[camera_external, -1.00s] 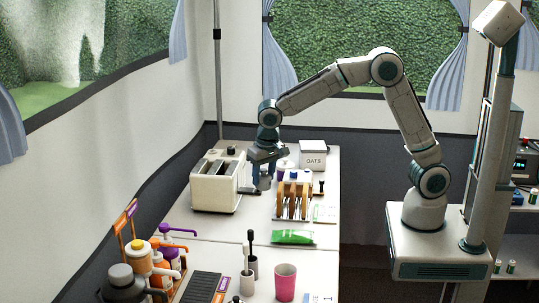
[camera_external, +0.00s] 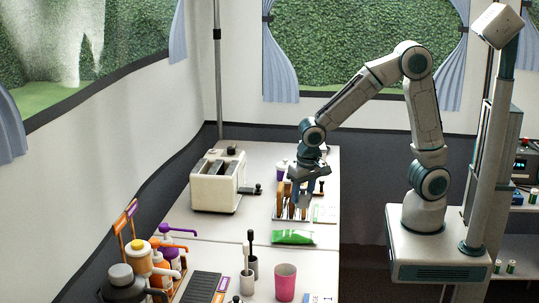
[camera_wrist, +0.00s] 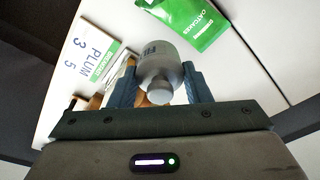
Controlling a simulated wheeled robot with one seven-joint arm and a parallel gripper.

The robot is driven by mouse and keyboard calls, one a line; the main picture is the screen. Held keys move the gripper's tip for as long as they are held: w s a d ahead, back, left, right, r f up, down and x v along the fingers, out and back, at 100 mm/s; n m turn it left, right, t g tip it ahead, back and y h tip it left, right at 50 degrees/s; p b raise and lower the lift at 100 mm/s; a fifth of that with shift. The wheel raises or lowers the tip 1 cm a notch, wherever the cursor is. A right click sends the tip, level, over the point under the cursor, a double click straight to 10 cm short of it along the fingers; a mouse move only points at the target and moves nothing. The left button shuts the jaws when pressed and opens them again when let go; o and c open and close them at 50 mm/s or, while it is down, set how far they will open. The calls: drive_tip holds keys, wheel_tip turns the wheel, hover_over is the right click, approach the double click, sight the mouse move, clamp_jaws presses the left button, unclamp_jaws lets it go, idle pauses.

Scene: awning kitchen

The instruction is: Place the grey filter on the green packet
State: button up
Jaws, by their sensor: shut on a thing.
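The grey filter (camera_wrist: 158,62), a grey cylinder with a narrower knob, is between the two fingers of my gripper (camera_wrist: 160,82) in the wrist view, and the gripper is shut on it. The green packet (camera_external: 292,237) lies flat on the counter, nearer the external camera than my gripper (camera_external: 308,196). It also shows in the wrist view (camera_wrist: 205,20), beyond the filter and apart from it. In the external view my gripper is above the rack area, and the filter is hard to tell from the fingers.
A wooden rack (camera_external: 280,205) with several upright items stands beneath my gripper. A cream toaster (camera_external: 217,185) stands to its left. A printed card (camera_wrist: 90,55) lies beside the rack.

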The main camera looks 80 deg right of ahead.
drive_tip(key=a+f, duration=0.1)
drive_tip(key=w+a+f, duration=0.1)
drive_tip(key=a, duration=0.1)
drive_tip(key=a+f, duration=0.1)
drive_tip(key=shift+w+a, duration=0.25)
drive_tip(key=shift+w, duration=0.1)
drive_tip(key=shift+f, duration=1.95)
drive_tip(key=shift+f, duration=0.15)
drive_tip(key=o, duration=1)
